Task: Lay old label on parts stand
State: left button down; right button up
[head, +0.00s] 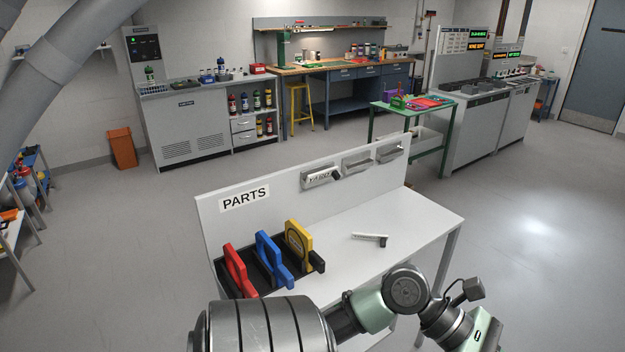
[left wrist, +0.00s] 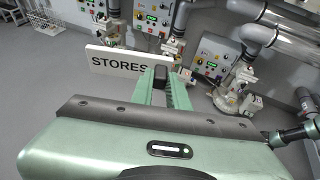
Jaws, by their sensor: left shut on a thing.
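My left gripper (left wrist: 163,92) shows in the left wrist view, its two green fingers shut on the black tab of a white label (left wrist: 118,62) that reads STORES. The label is held up in the air, apart from any surface, its plate reaching to the left of the fingers. In the head view the parts stand (head: 425,222) is a white table with a back panel and a PARTS sign (head: 244,197). Another white label (head: 369,237) with a black tab lies on its top. My right gripper's fingers are not in view.
A black rack on the stand's left holds red (head: 235,270), blue (head: 268,252) and yellow (head: 299,240) pieces. The back panel carries small grey holders, the left one with a label (head: 320,178). The stand's top is bare around the lying label. One of my arms crosses the front.

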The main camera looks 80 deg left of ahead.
aim_at(411, 220)
jog(key=i+j+u, duration=0.8)
jog(key=i+j, duration=0.1)
jog(key=i, duration=0.25)
